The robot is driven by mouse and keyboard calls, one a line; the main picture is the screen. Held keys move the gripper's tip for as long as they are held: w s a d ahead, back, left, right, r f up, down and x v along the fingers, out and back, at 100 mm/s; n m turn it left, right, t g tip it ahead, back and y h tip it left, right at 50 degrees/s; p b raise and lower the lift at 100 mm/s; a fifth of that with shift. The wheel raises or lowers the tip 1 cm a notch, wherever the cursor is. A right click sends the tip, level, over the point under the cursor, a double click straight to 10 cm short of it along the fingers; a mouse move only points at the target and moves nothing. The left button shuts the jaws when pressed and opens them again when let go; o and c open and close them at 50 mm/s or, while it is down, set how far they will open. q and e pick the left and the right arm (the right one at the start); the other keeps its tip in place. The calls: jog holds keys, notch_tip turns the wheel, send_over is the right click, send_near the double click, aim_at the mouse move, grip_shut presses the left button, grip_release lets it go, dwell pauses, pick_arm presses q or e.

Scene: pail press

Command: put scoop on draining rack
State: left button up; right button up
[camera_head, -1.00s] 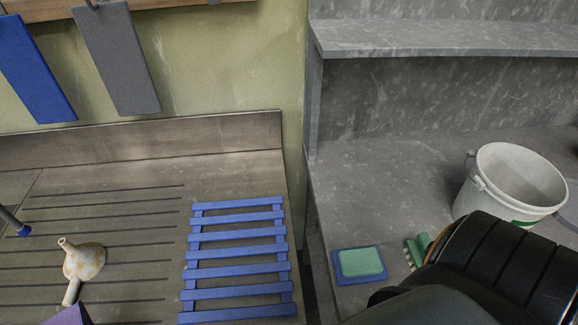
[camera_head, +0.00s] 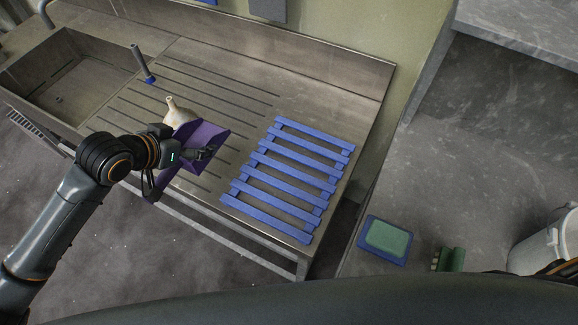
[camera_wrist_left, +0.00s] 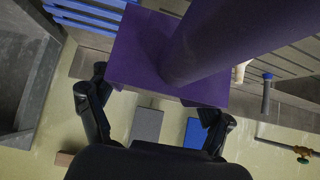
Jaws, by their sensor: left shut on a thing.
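The purple scoop (camera_head: 208,136) is in my left gripper (camera_head: 206,153), over the near edge of the ribbed metal drainboard. In the left wrist view the scoop (camera_wrist_left: 150,45) fills the upper middle, with a thick round purple part crossing a flat panel. The fingers of my left gripper (camera_wrist_left: 155,108) are at either side of it; the exact contact is hidden. The draining rack (camera_head: 290,165), a blue slatted frame, lies flat on the drainboard to the right of the scoop, with nothing on it. My right gripper is not in view.
A cream funnel (camera_head: 177,112) is just behind the scoop, partly hidden. A green sponge on a blue tray (camera_head: 387,238), a green brush (camera_head: 449,260) and a white pail (camera_head: 545,243) are right.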

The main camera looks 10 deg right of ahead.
pick_arm(q)
jog(key=shift+d, duration=0.35)
jog(key=d+f+p, duration=0.1)
jog(key=d+f, duration=0.1)
jog(key=d, duration=0.2)
jog(key=d+f+p, duration=0.1)
jog(key=d+f, duration=0.2)
jog(key=d, duration=0.1)
jog(key=d+f+p, duration=0.1)
jog(key=d+f, duration=0.2)
jog(key=d, duration=0.1)
jog(key=shift+d+f+p, duration=0.15)
jog(key=shift+f+p, duration=0.05)
jog(key=shift+p, duration=0.1)
jog(key=shift+d+f, duration=0.4)
jog(key=shift+f, duration=0.15)
notch_tip(320, 180, down, 2)
jog(key=shift+f+p, duration=0.15)
jog(key=shift+p, duration=0.45)
jog(key=shift+f, duration=0.45)
jog(key=shift+f, duration=0.1)
